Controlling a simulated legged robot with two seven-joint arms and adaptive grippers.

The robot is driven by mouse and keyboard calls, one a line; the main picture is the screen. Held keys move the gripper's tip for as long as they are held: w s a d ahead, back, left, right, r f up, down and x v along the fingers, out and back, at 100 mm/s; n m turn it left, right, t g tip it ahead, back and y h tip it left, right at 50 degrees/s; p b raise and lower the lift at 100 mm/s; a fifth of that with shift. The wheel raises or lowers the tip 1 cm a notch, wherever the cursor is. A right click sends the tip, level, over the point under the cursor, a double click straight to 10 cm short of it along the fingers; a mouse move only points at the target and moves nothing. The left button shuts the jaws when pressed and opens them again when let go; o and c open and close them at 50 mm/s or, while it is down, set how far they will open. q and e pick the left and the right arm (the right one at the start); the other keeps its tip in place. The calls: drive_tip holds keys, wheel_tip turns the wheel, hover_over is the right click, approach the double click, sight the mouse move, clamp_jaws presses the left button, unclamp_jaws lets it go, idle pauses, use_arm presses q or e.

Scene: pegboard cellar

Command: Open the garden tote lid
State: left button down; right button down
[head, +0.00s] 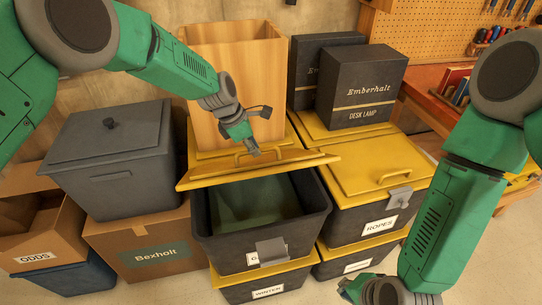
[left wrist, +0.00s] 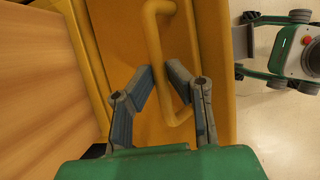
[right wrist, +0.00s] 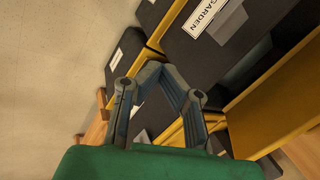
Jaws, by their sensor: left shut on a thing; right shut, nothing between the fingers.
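The garden tote (head: 222,250) is a dark bin in the middle of the head view, with its opening and greenish inside showing. Its yellow lid (head: 205,178) stands raised and tilted at the back of the opening. My left gripper (head: 254,151) is shut on the lid handle (left wrist: 156,35), a yellow bar seen between its fingers in the left wrist view. A grey latch (head: 271,250) hangs on the tote's front and partly covers its label; the right wrist view shows the GARDEN label (right wrist: 208,17). My right gripper (right wrist: 160,72) is shut and empty, low in front of the totes.
A tall wooden box (head: 230,60) stands right behind the lid. The ROPES tote (head: 345,228) is at the right, with Emberhalt boxes (head: 362,85) behind it. A grey lidded bin (head: 110,145) stands on a Bexholt carton (head: 135,250) at left. Another tote (head: 265,290) lies below.

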use_arm(q)
drive_tip(key=shift+w+a+f, duration=0.15)
use_arm(e)
drive_tip(key=w+a+r+m+t+y, duration=0.1)
drive_tip(key=w+a+r+m+t, duration=0.15)
drive_tip(key=w+a+m, duration=0.3)
drive_tip(key=w+a+r+m+t+y, duration=0.1)
drive_tip(key=w+a+r+m+t, duration=0.1)
drive_tip(key=w+a+r+m, duration=0.3)
drive_tip(key=m+t, duration=0.3)
drive_tip(key=m, duration=0.9)
approach(272, 162)
drive_tip(key=r, duration=0.2)
drive_tip(key=shift+m+h, duration=0.35)
drive_tip(key=shift+h, duration=0.05)
drive_tip(key=x, duration=1)
drive_tip(key=shift+a, duration=0.2)
drive_tip(key=shift+r, duration=0.1)
